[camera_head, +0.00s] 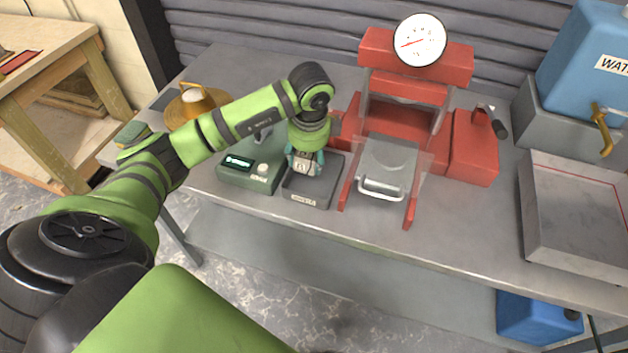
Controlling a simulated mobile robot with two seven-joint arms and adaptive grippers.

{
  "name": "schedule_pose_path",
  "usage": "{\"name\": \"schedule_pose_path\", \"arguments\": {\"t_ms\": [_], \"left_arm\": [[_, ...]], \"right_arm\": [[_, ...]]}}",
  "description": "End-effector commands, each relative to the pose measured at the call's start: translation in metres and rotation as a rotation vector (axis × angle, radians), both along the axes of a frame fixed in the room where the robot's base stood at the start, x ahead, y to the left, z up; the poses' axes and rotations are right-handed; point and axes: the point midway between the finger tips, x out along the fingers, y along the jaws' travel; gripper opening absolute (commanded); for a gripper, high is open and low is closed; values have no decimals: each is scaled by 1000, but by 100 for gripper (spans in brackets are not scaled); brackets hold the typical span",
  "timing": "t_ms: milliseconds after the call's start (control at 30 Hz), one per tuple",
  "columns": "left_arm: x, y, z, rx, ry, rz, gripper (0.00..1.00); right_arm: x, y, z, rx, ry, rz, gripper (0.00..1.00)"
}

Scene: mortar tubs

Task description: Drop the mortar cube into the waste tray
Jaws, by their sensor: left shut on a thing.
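My left gripper (303,165) points down over the bench and is shut on the small pale grey mortar cube (301,167), which has a mark on its face. The cube is directly above or inside a small dark grey tray (322,193) with a light label on its front; I cannot tell whether it touches the tray. The label is too small to read, but this looks like the waste tray. The gripper hides part of the tray's inside. My right gripper is not in view.
A green device with a display (240,172) stands close left of the tray. A red press (400,130) with a gauge stands close right. A brass-coloured round object (185,112) is behind left.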

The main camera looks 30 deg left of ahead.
Motion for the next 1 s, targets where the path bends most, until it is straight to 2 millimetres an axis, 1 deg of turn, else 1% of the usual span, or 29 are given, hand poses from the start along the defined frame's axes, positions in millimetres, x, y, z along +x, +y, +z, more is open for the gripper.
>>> {"name": "schedule_pose_path", "arguments": {"t_ms": [33, 300, 433, 667, 700, 733, 767, 1000], "left_arm": [[0, 0, -10, 0, 0, -1, 0], [0, 0, -41, 1, -1, -3, 0], [0, 0, -46, 1, -2, -3, 0], [0, 0, -45, 1, -2, -3, 0], [0, 0, -45, 1, -2, -3, 65], [0, 0, -45, 0, -2, -3, 77], [0, 0, -45, 0, -2, -3, 85], [0, 0, -46, 1, 0, -4, 85]], "right_arm": [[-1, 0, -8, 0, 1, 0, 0], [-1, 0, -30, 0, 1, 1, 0], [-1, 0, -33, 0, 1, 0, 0], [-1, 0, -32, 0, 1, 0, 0], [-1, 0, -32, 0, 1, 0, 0], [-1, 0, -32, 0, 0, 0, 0], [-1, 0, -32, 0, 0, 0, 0], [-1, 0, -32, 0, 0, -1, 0]]}}
